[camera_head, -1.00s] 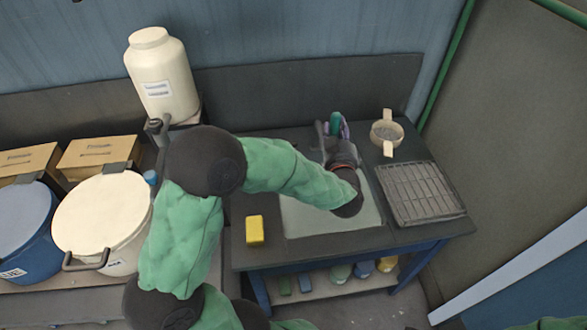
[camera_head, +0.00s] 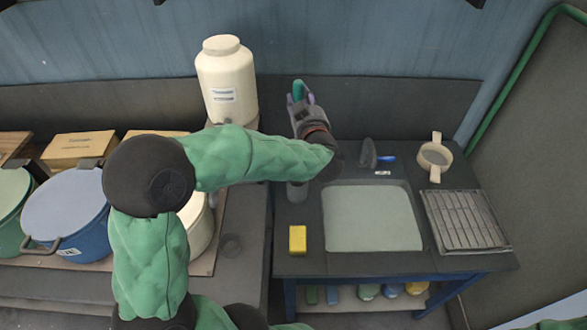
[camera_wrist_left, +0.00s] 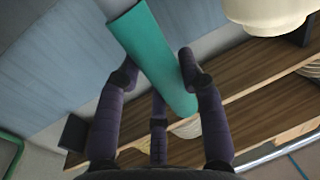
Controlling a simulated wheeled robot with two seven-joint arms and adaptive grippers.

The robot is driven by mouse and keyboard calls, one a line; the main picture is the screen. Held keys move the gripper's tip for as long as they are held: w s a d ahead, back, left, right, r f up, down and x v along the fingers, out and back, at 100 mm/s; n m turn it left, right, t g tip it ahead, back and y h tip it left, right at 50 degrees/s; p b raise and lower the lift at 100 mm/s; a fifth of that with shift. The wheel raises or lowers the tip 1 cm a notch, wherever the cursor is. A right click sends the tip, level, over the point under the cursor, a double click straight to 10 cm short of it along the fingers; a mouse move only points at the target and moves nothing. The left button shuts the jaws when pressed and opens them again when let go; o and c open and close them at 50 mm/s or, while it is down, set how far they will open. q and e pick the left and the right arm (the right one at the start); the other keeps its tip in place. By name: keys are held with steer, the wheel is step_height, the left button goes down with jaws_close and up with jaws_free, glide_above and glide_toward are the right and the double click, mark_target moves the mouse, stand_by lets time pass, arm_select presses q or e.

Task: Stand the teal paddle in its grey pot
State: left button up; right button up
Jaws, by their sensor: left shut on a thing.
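The teal paddle (camera_head: 298,90) is in my left gripper (camera_head: 300,100), raised above the back of the worktop near the wall. In the left wrist view the paddle (camera_wrist_left: 150,50) crosses tilted between the purple-grey fingers of my gripper (camera_wrist_left: 157,68). A small grey cylinder (camera_head: 297,192), which looks like the grey pot, stands on the worktop left of the basin, below my left forearm. The forearm and wrist hide its upper part, so I cannot see its opening. The paddle is apart from it. My right gripper is not in view.
A pale basin (camera_head: 370,215) is set in the worktop, with a yellow sponge (camera_head: 297,240) to its left and a drying rack (camera_head: 465,220) to its right. A blue-handled brush (camera_head: 372,158) and a strainer (camera_head: 434,155) lie behind. A cream dispenser (camera_head: 228,85) stands left of the gripper.

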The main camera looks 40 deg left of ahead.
arm_select(q)
step_height(320, 180, down, 16)
steer(key=b, duration=0.4)
steer(key=shift+f, duration=0.2)
steer(key=o, duration=1.1)
steer(key=shift+f, duration=0.1)
steer(key=shift+o, duration=0.2)
steer(key=shift+r, duration=0.25)
steer(key=p+v, duration=0.1)
steer(key=v, duration=1.1)
steer(key=shift+p, duration=0.3)
steer(key=shift+w+d, duration=0.1)
